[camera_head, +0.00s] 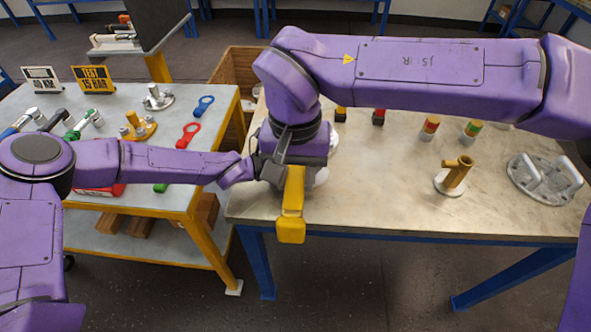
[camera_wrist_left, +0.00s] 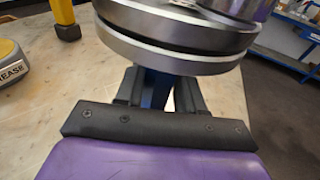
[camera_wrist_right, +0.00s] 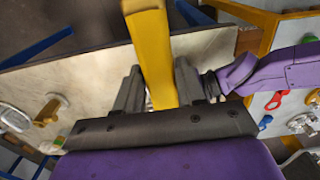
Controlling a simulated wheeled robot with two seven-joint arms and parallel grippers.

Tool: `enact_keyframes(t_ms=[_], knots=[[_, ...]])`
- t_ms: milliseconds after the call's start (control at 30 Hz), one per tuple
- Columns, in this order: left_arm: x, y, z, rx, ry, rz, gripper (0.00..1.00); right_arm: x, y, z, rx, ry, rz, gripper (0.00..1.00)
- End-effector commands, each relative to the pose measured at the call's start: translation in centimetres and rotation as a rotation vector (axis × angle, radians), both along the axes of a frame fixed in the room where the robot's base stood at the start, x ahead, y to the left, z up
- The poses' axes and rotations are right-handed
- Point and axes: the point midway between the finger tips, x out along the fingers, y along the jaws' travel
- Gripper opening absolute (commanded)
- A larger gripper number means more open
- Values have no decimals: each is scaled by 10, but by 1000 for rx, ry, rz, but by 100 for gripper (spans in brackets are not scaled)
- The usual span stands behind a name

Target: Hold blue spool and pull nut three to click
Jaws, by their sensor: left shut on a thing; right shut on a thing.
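In the left wrist view my left gripper (camera_wrist_left: 158,90) is shut on a dark blue part (camera_wrist_left: 157,86), apparently the blue spool. It sits just below two stacked metal flanges (camera_wrist_left: 175,48) with a dark gap between them. My right gripper (camera_wrist_right: 156,88) is shut on a long yellow tool (camera_wrist_right: 152,50). In the head view the tool (camera_head: 291,205) hangs over the bench's front edge. My right arm hides most of the spool and flanges there, and both grippers are close together. No nut can be made out, so nut three cannot be told.
The bench (camera_head: 390,205) holds a brass fitting (camera_head: 455,175) and a metal plate with handles (camera_head: 545,178) at right. Small coloured pieces stand at its back. A grease tin (camera_wrist_left: 12,62) shows in the left wrist view. A cart (camera_head: 150,212) with tools stands left.

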Motion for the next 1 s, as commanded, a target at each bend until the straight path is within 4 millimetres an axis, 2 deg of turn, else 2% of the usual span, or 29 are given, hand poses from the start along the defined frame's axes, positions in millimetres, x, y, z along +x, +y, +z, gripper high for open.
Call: enact_keyframes(t_ms=[167, 367, 467, 800, 1000], knots=[[0, 0, 0, 0, 1, 1, 14, 0, 1, 1, 1, -1, -7, 2], [0, 0, 0, 0, 1, 1, 14, 0, 18, 0, 0, 0, -125, 2], [0, 0, 0, 0, 1, 1, 14, 1, 17, 3, 1, -1, -129, 2], [0, 0, 0, 0, 1, 1, 14, 1, 17, 45, 3, -4, -127, 2], [0, 0, 0, 0, 1, 1, 14, 0, 17, 51, 1, -1, -126, 2]])
